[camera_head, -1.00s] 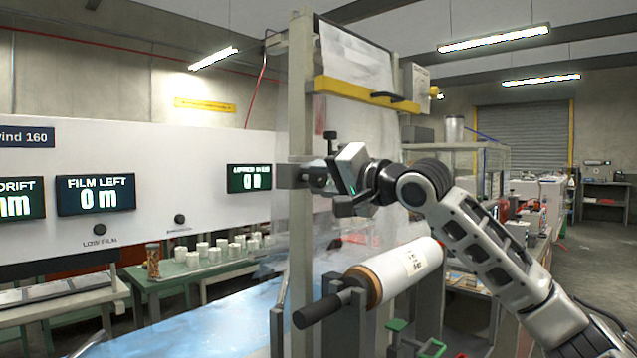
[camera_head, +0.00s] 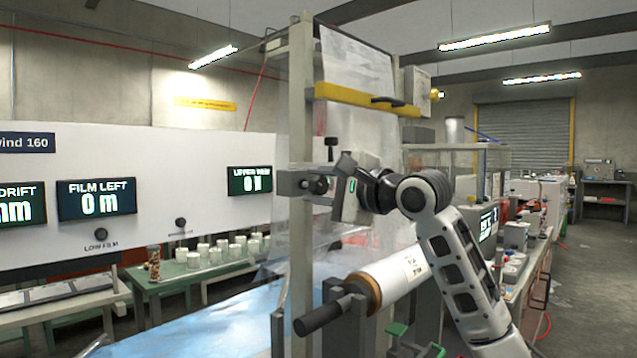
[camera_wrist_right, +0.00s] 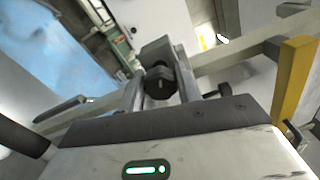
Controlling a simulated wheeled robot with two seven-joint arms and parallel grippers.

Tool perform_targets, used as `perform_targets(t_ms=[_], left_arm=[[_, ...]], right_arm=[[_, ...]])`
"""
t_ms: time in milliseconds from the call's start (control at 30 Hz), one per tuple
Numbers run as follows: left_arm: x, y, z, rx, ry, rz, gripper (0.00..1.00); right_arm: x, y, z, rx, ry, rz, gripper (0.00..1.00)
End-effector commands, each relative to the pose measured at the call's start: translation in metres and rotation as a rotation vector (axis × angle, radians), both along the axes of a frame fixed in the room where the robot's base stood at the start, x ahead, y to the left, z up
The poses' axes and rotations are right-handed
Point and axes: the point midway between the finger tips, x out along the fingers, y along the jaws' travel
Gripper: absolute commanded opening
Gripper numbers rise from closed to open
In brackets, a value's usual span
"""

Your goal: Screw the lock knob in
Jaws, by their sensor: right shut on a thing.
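The lock knob (camera_head: 319,185) is a small black knob on the grey bracket clamped to the upright post of the frame. In the right wrist view the dark, ridged knob (camera_wrist_right: 160,86) sits between the two grey fingers, in front of a grey block. My right gripper (camera_head: 324,183) reaches in from the right and is shut on the knob. Its fingers partly hide the knob in the head view. How deep the knob is seated cannot be seen. My left gripper is out of view.
A white film roll (camera_head: 400,275) on a core with a black handle (camera_head: 322,314) lies below my right arm. A yellow bar (camera_head: 362,98) crosses above, with clear film hanging behind. A green bench (camera_head: 200,270) with white cups stands at the left.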

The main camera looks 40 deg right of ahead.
Motion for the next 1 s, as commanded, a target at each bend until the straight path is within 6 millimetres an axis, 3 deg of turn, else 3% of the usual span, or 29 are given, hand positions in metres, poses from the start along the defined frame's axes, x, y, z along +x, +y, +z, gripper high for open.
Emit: perform_targets(t_ms=[700, 733, 800, 1000], left_arm=[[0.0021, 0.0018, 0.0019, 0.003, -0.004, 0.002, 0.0], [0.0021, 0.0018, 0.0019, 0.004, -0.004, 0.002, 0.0], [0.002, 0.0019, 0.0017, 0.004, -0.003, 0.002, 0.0], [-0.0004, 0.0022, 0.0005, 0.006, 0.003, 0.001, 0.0]], right_arm=[[0.0006, 0.0019, -0.0042, 0.07, 0.019, 0.004, 0.11], [0.0006, 0.0019, -0.0042, 0.07, 0.018, 0.004, 0.42], [0.0006, 0.0015, -0.0037, 0.07, 0.017, 0.004, 0.55], [0.0003, 0.0006, -0.0019, 0.07, 0.013, 0.002, 0.55]])
